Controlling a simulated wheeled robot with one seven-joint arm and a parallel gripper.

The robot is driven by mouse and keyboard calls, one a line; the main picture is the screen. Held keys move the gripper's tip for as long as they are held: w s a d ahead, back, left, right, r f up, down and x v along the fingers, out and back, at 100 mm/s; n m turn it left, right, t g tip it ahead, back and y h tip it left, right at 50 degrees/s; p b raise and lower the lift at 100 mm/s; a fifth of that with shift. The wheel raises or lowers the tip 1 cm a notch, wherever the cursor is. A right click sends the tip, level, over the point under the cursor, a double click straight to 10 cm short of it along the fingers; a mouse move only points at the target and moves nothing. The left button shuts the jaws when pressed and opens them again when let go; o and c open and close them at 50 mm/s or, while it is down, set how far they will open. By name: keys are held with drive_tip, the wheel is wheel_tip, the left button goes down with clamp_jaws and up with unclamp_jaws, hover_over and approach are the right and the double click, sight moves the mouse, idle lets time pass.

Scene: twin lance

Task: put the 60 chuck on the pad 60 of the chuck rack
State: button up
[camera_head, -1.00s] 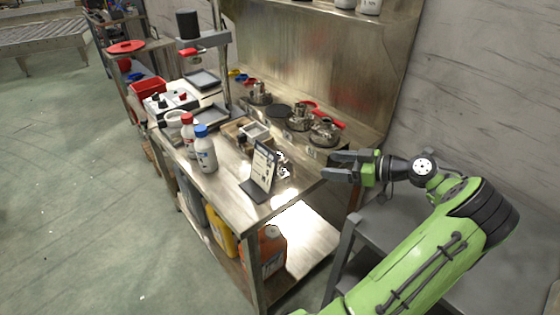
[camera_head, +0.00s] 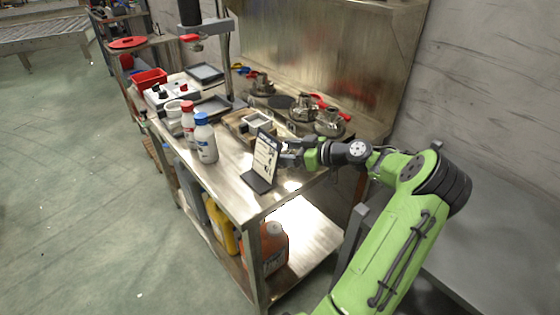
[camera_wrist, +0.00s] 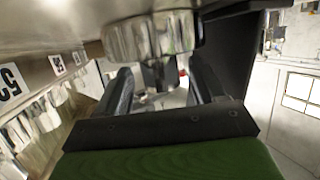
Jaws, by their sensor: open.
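My gripper (camera_head: 290,150) is open and low over the front right of the bench, just behind the upright sign. In the wrist view, a shiny ribbed metal piece, likely a chuck (camera_wrist: 150,36), stands just ahead of the open fingers (camera_wrist: 161,72), its narrower stem between them. No grip on it shows. In the head view that spot is mostly hidden by the gripper and sign. The chuck rack along the back holds metal chucks (camera_head: 262,84), (camera_head: 303,108) and (camera_head: 329,122). A dark round pad (camera_head: 281,102) between them looks empty. I cannot read which is 60.
The tablet-like sign (camera_head: 265,158) stands close to my gripper. A red-capped bottle (camera_head: 188,125) and blue-capped bottle (camera_head: 205,140) stand left. A wooden tray (camera_head: 238,122) lies between them and the rack. Numbered labels (camera_wrist: 57,64) show at left in the wrist view.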

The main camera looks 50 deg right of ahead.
clamp_jaws()
drive_tip(key=shift+r, duration=0.2)
idle(0.3)
